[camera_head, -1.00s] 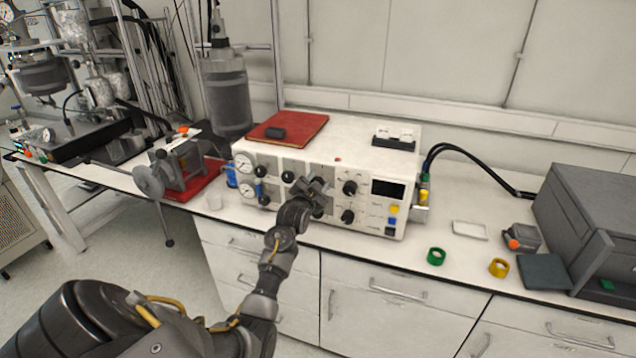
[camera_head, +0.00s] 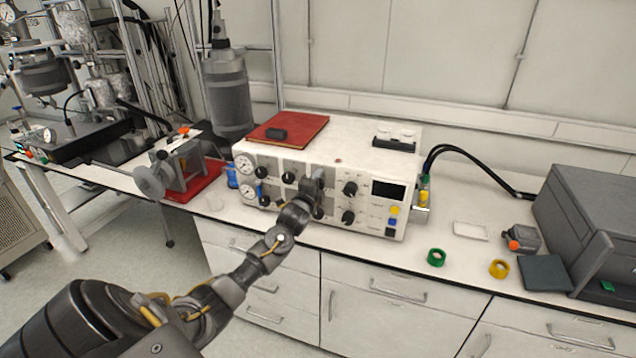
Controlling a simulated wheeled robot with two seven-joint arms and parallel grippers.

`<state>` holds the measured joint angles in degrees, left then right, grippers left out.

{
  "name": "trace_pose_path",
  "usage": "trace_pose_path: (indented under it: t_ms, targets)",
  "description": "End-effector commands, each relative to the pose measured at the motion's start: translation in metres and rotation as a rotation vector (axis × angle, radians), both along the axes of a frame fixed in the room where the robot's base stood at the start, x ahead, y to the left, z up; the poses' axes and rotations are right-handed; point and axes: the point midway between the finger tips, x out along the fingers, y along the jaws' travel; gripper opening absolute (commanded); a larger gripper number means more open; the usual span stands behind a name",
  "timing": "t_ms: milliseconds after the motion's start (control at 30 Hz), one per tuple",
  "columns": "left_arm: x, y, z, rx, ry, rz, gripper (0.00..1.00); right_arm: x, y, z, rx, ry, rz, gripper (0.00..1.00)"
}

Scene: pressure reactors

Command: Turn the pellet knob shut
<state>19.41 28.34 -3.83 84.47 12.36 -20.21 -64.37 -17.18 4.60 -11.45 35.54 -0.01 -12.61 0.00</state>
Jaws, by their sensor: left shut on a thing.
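The white control box (camera_head: 345,160) stands on the bench with gauges, black knobs and a dark display on its front panel. My left gripper (camera_head: 318,178) is at the middle of this panel, shut on a knob that its own fingers and wrist hide. Black knobs show to the left of the gripper, and an upper knob (camera_head: 350,188) and a lower knob (camera_head: 348,217) show to its right. I cannot read which knob is labelled pellet. My right gripper is not in view.
A red book (camera_head: 305,130) with a small black object lies on the box. Green (camera_head: 436,257) and yellow (camera_head: 499,268) rings lie on the bench to the right. A grey machine (camera_head: 600,220) stands at far right.

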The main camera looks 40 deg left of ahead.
Motion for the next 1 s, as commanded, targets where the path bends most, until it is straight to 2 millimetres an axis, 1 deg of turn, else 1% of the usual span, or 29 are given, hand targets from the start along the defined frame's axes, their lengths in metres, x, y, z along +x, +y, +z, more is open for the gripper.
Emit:
trace_pose_path:
  t_ms: [200,500,733,1000]
  targets:
    - [0.0002,-0.0002,0.0008,0.185,0.065,-0.002,0.17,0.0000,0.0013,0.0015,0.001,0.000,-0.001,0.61]
    - [0.0003,-0.0004,0.0009,0.374,0.132,-0.002,0.17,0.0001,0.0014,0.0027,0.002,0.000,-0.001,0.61]
    - [0.0004,-0.0007,0.0004,0.452,0.160,-0.002,0.17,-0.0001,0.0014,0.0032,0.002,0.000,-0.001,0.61]
    - [0.0003,-0.0008,0.0002,0.482,0.170,-0.002,0.17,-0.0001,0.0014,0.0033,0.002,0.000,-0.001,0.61]
